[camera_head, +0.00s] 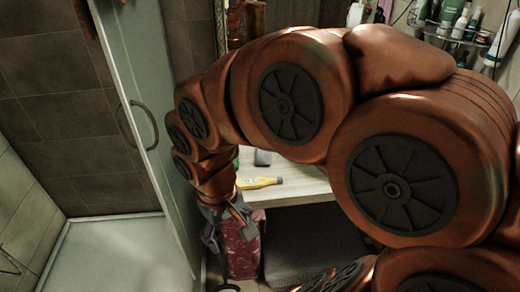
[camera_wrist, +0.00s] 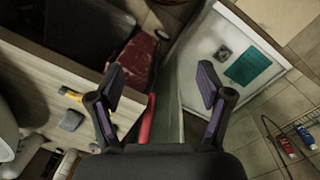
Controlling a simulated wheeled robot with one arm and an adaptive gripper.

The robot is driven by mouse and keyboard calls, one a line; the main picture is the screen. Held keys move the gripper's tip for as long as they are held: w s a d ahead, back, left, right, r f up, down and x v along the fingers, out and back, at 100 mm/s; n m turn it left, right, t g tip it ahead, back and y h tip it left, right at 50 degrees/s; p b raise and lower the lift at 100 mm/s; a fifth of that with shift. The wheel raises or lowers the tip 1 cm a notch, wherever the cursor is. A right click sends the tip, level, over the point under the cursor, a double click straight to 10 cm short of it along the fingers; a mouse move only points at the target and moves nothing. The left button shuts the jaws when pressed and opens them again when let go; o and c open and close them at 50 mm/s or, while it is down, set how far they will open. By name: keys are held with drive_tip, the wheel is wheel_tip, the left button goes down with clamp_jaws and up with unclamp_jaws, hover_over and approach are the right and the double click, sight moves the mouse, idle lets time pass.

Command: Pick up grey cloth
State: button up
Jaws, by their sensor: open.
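A small dark grey item (camera_wrist: 71,120), which looks like the grey cloth, lies on the pale wooden counter (camera_wrist: 35,75) in the wrist view, left of my gripper. In the head view a grey item (camera_head: 263,158) stands at the back of the counter, partly behind my arm. I cannot tell its folds. My gripper (camera_wrist: 160,84) is open, with nothing between its fingers. In the head view my gripper (camera_head: 228,228) hangs low, beside the counter's left end and apart from the grey item.
A yellow bottle (camera_head: 260,183) lies on the counter near the grey item. A red patterned container (camera_head: 243,250) stands below its left end. A teal cloth (camera_wrist: 248,66) lies in the tray.

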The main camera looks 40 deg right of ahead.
drive_tip(key=shift+m+t, duration=0.6)
drive_tip(key=shift+m, duration=0.1)
drive_tip(key=w+d, duration=0.1)
drive_tip(key=w, duration=0.1)
drive_tip(key=w+d, duration=0.4)
drive_tip(key=w, duration=0.1)
drive_tip(key=m+t+h+p, duration=0.1)
drive_tip(key=m+t+h, duration=0.15)
drive_tip(key=m, duration=0.45)
hover_over(264, 152)
drive_tip(key=s+a, duration=0.2)
wheel_tip(264, 152, down, 5)
drive_tip(key=shift+w+d+r, duration=0.1)
drive_tip(key=shift+w+d+f, duration=0.1)
drive_tip(key=shift+d+f, duration=0.25)
drive_tip(key=shift+d, duration=0.05)
drive_tip(key=shift+w+p+x, duration=0.15)
drive_tip(key=shift+p+x, duration=0.5)
drive_tip(key=shift+x, duration=0.45)
drive_tip(key=shift+w+p+x, duration=0.2)
drive_tip(key=shift+p+x, duration=0.4)
drive_tip(key=shift+x, duration=0.55)
drive_tip(key=shift+p+x, duration=0.35)
drive_tip(key=shift+x, duration=0.85)
drive_tip(key=shift+a, duration=0.15)
drive_tip(key=shift+c, duration=0.3)
drive_tip(key=c, duration=1)
